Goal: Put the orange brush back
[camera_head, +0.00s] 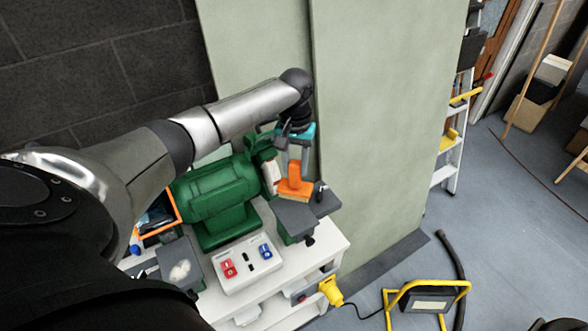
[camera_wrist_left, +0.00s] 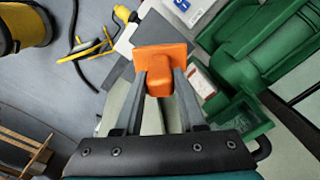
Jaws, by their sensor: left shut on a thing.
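The orange brush (camera_head: 294,187) is held in my left gripper (camera_head: 294,165), which points down at the right end of the green bench grinder (camera_head: 217,197). In the left wrist view the brush (camera_wrist_left: 160,60) sits between the two fingertips (camera_wrist_left: 160,88), which are shut on it. In the head view the brush is close above the grey tool rest (camera_head: 294,214). I cannot tell whether it touches the rest. My right gripper is not in view.
The white bench (camera_head: 315,243) carries a switch panel (camera_head: 246,262) with red and blue switches. An orange-edged box (camera_head: 158,218) stands left of the grinder. Pale green panels (camera_head: 385,110) rise behind. A yellow work lamp (camera_head: 427,302) stands on the floor.

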